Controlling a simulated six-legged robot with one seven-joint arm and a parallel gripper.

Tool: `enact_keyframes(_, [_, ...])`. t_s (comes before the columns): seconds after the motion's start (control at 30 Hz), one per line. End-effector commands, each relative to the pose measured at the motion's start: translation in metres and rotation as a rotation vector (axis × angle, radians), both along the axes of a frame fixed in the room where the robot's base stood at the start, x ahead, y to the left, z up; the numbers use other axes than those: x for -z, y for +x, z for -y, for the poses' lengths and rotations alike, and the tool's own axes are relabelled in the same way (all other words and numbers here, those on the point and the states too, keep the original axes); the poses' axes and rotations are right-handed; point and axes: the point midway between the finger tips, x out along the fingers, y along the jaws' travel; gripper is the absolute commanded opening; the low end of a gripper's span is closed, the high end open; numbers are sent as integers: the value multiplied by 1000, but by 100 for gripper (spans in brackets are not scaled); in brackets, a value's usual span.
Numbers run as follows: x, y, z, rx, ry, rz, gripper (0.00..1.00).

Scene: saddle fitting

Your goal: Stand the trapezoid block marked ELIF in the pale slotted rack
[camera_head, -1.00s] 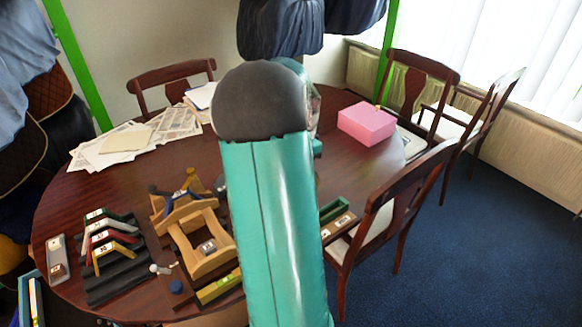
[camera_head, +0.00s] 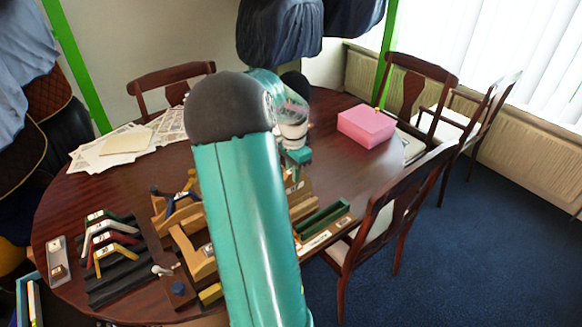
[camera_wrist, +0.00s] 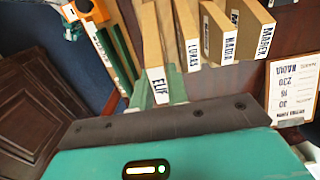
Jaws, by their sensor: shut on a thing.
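In the wrist view, the tan block marked ELIF (camera_wrist: 158,84) has its label toward me. My gripper (camera_wrist: 160,98) has teal fingers on either side of this block and is shut on it. In the head view my gripper (camera_head: 298,157) is over the table, right of my large teal arm link. Pale wooden pieces (camera_head: 302,208) show beside the arm, but the arm hides most of them. I cannot tell which is the slotted rack or whether the block touches it.
A black ridged stand (camera_head: 122,283) with coloured angled pieces is at the left. A pink box (camera_head: 366,126) and papers (camera_head: 125,141) lie farther back. A chair (camera_head: 385,215) stands at the right edge. A printed card (camera_wrist: 293,90) shows in the wrist view.

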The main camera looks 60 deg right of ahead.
Motion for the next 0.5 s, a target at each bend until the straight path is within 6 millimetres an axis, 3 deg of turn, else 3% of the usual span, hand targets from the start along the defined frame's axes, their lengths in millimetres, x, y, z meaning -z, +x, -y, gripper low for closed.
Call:
enact_keyframes(0.13, [14,-1,0,1,0,-2,0])
enact_keyframes(0.5, [17,6,-3,-4,0,0,0])
